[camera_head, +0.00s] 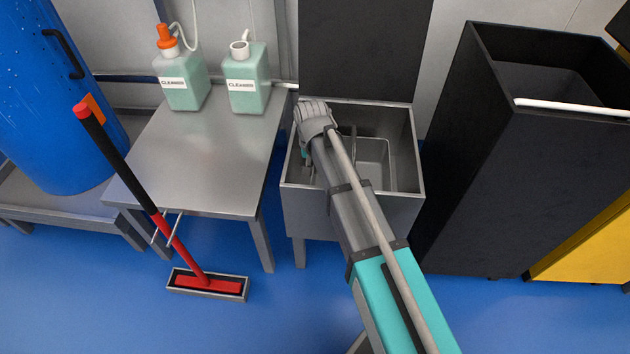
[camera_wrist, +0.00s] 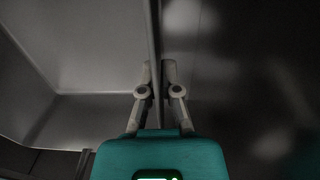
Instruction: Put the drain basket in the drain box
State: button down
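The drain box (camera_head: 405,208) is an open steel box on legs in the middle of the head view. A grey tub-like drain basket (camera_head: 374,158) shows inside its rim, partly hidden by my arm. I cannot tell whether it rests on the bottom. In the wrist view, the basket's pale inside (camera_wrist: 95,70) is at left, and a thin upright wall runs between the two fingers of my gripper (camera_wrist: 157,72). The fingers look closed on this wall, one on each side. In the head view my wrist hides the fingers.
A steel table (camera_head: 200,165) with two cleaner bottles (camera_head: 247,80) stands left of the box. A red squeegee (camera_head: 185,250) leans on its front. A tall black bin (camera_head: 500,150) stands close on the right. A dark panel (camera_head: 362,50) rises behind the box.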

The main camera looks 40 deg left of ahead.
jog(key=shift+f, duration=0.2)
dwell(0.3)
jog(key=shift+f+b, duration=1.85)
jog(key=shift+b, duration=0.05)
jog(key=shift+f, duration=0.15)
jog(key=c, duration=0.8)
grip_release()
jog(key=shift+r, duration=0.3)
notch_tip(320, 180, up, 12)
jog(key=p, duration=1.2)
jog(key=shift+s+a+f, duration=0.1)
